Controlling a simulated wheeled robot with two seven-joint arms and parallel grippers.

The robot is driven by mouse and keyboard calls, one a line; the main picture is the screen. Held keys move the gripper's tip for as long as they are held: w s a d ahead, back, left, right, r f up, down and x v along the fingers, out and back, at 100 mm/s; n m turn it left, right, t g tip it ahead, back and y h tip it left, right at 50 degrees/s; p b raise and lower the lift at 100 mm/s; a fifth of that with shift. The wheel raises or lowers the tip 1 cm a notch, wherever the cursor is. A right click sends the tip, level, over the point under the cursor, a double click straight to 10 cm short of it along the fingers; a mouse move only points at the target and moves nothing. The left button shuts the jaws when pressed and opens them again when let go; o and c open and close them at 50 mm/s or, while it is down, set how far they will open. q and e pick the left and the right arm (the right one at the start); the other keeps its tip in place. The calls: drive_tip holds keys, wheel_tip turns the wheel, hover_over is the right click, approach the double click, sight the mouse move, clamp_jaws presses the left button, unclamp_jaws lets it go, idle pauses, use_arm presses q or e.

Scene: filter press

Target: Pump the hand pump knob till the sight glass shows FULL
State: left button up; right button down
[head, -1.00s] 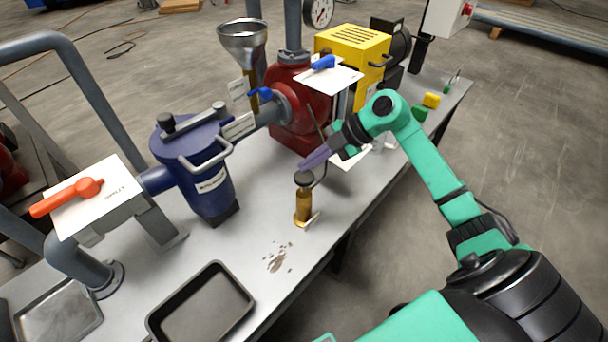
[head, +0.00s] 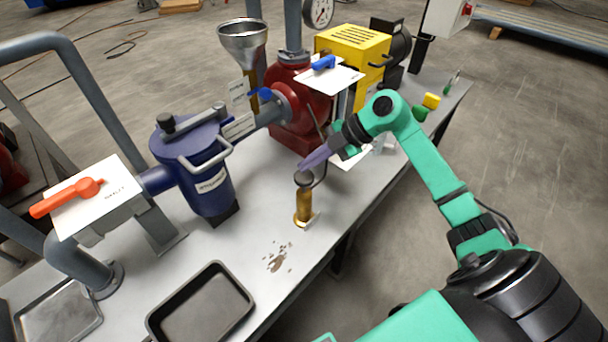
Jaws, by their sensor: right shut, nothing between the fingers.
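The hand pump (head: 304,208) is a small brass cylinder standing upright on the grey bench, with a dark round knob (head: 303,179) on top. My right gripper (head: 306,166) is shut and empty, its purple-grey fingertips at the top of the knob; whether they touch it I cannot tell. A sight glass showing FULL cannot be made out in this view. A small pale tag sits at the foot of the pump. My left gripper is not in view.
A blue filter housing (head: 200,170) with a handle stands left of the pump, and a red pump body (head: 297,115) stands behind. A black tray (head: 203,305) lies at the front. Dark spots (head: 278,257) mark the bench before the pump. An orange lever (head: 66,197) is at left.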

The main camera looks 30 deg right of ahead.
sight(311, 175)
drive_tip(key=shift+f, duration=0.1)
drive_tip(key=shift+f, duration=0.3)
drive_tip(key=shift+s+f+b, duration=0.1)
drive_tip(key=shift+f+b, duration=0.9)
drive_tip(key=shift+f, duration=1)
idle(1.6)
drive_tip(key=shift+r+p, duration=2.35)
drive_tip(key=shift+r, duration=0.05)
drive_tip(key=shift+r, duration=0.1)
wheel_tip(311, 175, up, 5)
drive_tip(key=p, duration=0.5)
